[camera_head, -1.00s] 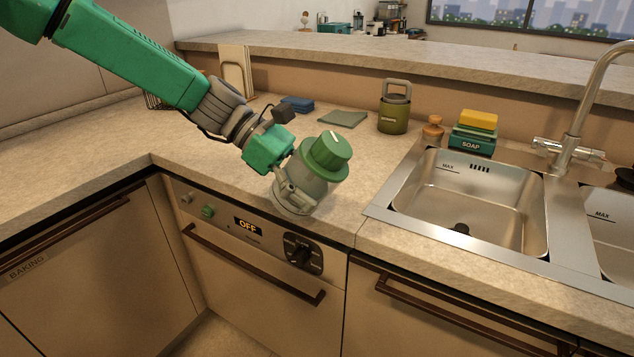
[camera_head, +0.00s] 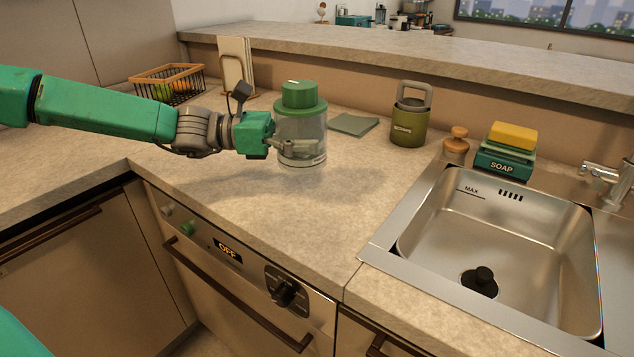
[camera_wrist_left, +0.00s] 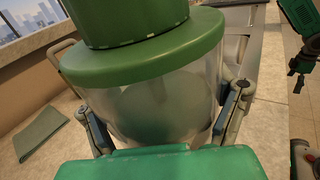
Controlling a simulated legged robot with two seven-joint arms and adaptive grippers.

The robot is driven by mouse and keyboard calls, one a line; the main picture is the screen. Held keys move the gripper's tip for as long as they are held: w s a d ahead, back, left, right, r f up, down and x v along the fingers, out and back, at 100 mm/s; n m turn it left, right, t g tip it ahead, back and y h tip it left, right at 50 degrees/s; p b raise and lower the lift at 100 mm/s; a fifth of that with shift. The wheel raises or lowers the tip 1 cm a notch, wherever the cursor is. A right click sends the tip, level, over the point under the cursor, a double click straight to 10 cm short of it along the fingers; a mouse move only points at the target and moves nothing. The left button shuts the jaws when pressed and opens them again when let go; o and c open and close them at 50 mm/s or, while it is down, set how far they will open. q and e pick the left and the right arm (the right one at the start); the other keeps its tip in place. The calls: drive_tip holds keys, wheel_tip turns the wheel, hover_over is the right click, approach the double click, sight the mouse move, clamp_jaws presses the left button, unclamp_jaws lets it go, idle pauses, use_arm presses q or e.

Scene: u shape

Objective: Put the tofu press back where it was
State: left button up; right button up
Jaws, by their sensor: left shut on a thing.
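The tofu press (camera_head: 302,112) is a clear cylinder with a green lid and knob and a pale base. It is upright over the back of the counter. I cannot tell whether its base touches the counter. My left gripper (camera_head: 298,148) is shut on the lower part of its clear body, reaching in from the left. In the left wrist view the press (camera_wrist_left: 150,95) fills the middle, with a finger on each side. What looks like my right gripper (camera_wrist_left: 298,62) shows at the right edge of that view, its jaw state unclear.
A grey-green cloth (camera_head: 353,124) lies right of the press, with a green canister (camera_head: 409,122) beyond. A wire fruit basket (camera_head: 168,84) and an upright board rack (camera_head: 236,65) stand behind my arm. The sink (camera_head: 500,235) is at right. The front counter is clear.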

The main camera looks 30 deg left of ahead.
use_arm(q)
drive_tip(key=f, duration=0.2)
drive_tip(key=a+f+b, duration=0.1)
drive_tip(key=shift+s+f, duration=0.15)
drive_tip(key=shift+f, duration=0.6)
drive_tip(key=shift+d+f, duration=0.2)
drive_tip(key=shift+d, duration=0.05)
drive_tip(key=f, duration=0.1)
drive_tip(key=d+f+b, duration=0.1)
drive_tip(key=shift+d+f, duration=0.15)
drive_tip(key=shift+f, duration=0.45)
drive_tip(key=o, duration=1.3)
drive_tip(key=shift+a, duration=0.4)
drive_tip(key=shift+c, duration=0.2)
drive_tip(key=o, duration=0.3)
drive_tip(key=shift+a, duration=0.25)
drive_tip(key=shift+f, duration=0.1)
use_arm(e)
drive_tip(key=shift+s+a+f, duration=0.1)
drive_tip(key=shift+a+f, duration=0.05)
drive_tip(key=shift+f, duration=0.45)
drive_tip(key=shift+s+a+f, duration=0.1)
drive_tip(key=shift+a+f, duration=0.05)
drive_tip(key=shift+f, duration=0.4)
